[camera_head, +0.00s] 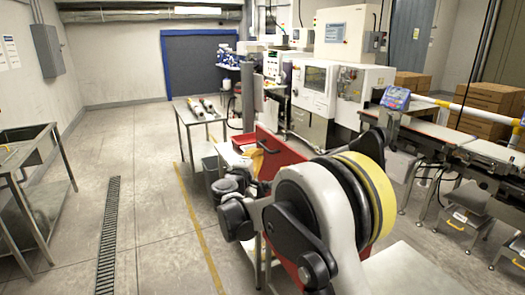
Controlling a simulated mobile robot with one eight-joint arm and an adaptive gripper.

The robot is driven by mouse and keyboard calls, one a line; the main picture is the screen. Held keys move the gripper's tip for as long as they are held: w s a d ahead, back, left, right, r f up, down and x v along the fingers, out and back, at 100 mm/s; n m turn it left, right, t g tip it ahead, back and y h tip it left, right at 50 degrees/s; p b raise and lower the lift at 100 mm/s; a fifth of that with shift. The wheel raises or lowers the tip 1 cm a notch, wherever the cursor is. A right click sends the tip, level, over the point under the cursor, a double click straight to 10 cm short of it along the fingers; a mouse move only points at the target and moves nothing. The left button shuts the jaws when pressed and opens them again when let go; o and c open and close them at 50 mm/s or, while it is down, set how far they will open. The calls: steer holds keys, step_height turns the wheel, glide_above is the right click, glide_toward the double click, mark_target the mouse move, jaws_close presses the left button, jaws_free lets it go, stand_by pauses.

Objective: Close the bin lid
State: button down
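A red panel (283,149) stands raised and slanting behind my arm, and looks like an open bin lid. Another strip of red shows below, between parts of my arm. Most of the bin body is hidden, so I cannot tell how the two join. My gripper (272,240) appears as dark jointed parts at the near end of my white and yellow arm, in front of the red panel. Its fingertips are not clear, and I see nothing held. I cannot tell whether it touches the red panel.
A steel sink bench (37,160) is at far left. The floor between is clear.

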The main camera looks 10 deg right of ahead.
steer(key=b, duration=0.1)
glide_toward(276, 143)
steer(key=w+r, duration=0.2)
steer(key=shift+w+d+r+b, duration=0.15)
steer(key=shift+w+d, duration=0.2)
steer(key=shift+d, duration=0.25)
steer(key=shift+w+d+f+b, duration=0.1)
steer(key=shift+w+d, duration=0.2)
steer(key=shift+d, duration=0.25)
steer(key=shift+w+d+r+b, duration=0.15)
steer(key=shift+w+d, duration=0.2)
steer(key=shift+d, duration=0.25)
steer(key=shift+d, duration=0.1)
